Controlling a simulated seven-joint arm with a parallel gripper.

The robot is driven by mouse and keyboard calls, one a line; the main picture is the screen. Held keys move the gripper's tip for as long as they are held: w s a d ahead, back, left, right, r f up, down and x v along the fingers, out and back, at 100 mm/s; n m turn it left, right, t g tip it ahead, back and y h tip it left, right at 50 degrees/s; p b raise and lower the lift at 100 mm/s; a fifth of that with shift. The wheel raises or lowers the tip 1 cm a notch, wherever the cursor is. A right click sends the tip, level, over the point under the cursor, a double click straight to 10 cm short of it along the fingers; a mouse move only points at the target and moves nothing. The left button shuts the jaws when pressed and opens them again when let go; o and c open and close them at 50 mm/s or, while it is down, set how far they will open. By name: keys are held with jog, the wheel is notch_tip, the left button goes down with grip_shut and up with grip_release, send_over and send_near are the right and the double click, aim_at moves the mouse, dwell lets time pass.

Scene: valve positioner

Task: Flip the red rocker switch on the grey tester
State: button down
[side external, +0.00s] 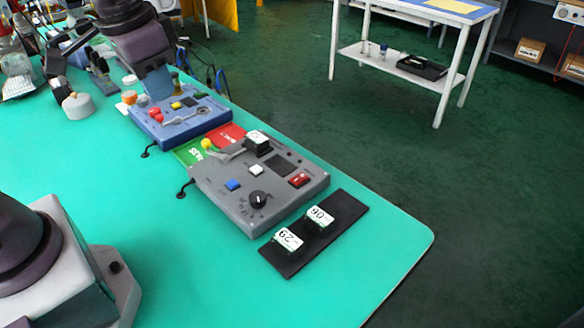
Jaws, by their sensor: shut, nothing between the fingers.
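The grey tester (216,190) lies on the green bench in the middle of the side external view. Its red rocker switch (299,180) is near the tester's right corner; which side is pressed is too small to tell. My gripper (158,96) is at the upper left, above or behind the blue tester, well apart from the rocker. It is shut and empty; its fingertips are hard to make out.
A blue tester (184,130) with red and yellow buttons stands behind the grey one. Green and red cards (226,134) lie between them. A black block with a white label (257,141) sits on the grey tester. A black tray (344,222) with two labelled blocks lies in front.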

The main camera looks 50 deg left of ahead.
jog(key=w+f+m+g+h, duration=0.15)
jog(key=w+f+m, duration=0.3)
jog(key=w, duration=0.45)
jog(key=m+h, duration=0.2)
jog(key=m, duration=0.9)
send_over(297, 181)
jog(key=a, duration=0.4)
notch_tip(297, 181, down, 7)
jog(key=shift+d+m+g, duration=0.15)
jog(key=shift+m+g, duration=0.2)
jog(key=shift+m, duration=0.5)
jog(key=x, duration=1.3)
jog(key=shift+a, duration=0.4)
jog(key=shift+f, duration=0.5)
